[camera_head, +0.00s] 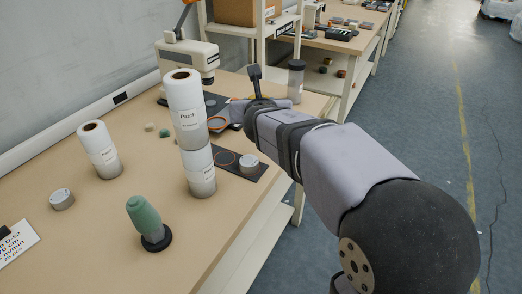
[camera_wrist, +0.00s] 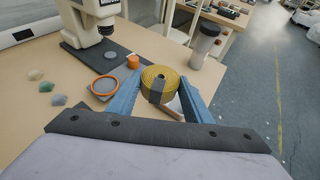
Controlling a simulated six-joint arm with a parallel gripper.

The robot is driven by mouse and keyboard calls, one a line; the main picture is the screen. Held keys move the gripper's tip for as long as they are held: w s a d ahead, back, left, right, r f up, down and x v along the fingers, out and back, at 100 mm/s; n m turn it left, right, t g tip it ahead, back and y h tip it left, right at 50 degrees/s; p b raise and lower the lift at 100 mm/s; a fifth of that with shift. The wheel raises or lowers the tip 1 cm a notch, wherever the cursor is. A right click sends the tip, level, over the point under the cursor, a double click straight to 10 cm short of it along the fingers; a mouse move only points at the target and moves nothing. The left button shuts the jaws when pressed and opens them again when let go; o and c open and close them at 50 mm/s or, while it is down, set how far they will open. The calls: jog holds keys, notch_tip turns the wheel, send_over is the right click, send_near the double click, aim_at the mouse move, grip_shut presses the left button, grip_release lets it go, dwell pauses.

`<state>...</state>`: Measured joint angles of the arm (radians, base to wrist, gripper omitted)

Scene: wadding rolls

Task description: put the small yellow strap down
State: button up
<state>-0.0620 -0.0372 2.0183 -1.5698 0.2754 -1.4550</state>
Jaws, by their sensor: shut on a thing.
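The small yellow strap (camera_wrist: 160,82) is a coiled roll between the two blue fingers of my gripper (camera_wrist: 161,92) in the wrist view. My gripper is shut on it, one finger on each side. A grey piece lies across the roll's near side. Whether the roll touches the tabletop is not clear.
Tall white rolls, one labelled Patch (camera_head: 187,118), stand left of my arm. An orange ring (camera_wrist: 104,97) lies left of the fingers. A dark-lidded jar (camera_wrist: 205,48) stands beyond to the right. Bare tabletop (camera_head: 105,220) shows at the left and front.

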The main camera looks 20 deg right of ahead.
jog(key=shift+s+d+f, duration=0.1)
jog(key=shift+s+f, duration=0.15)
jog(key=shift+f, duration=0.25)
jog(key=shift+s+d+f, duration=0.1)
jog(key=shift+s+f, duration=0.1)
jog(key=shift+f, duration=0.25)
notch_tip(320, 180, down, 6)
jog(key=b, duration=0.5)
jog(key=shift+f, duration=0.2)
jog(key=shift+f+b, duration=1.45)
jog(key=shift+f, duration=0.35)
jog(key=shift+f, duration=0.15)
jog(key=o, duration=1)
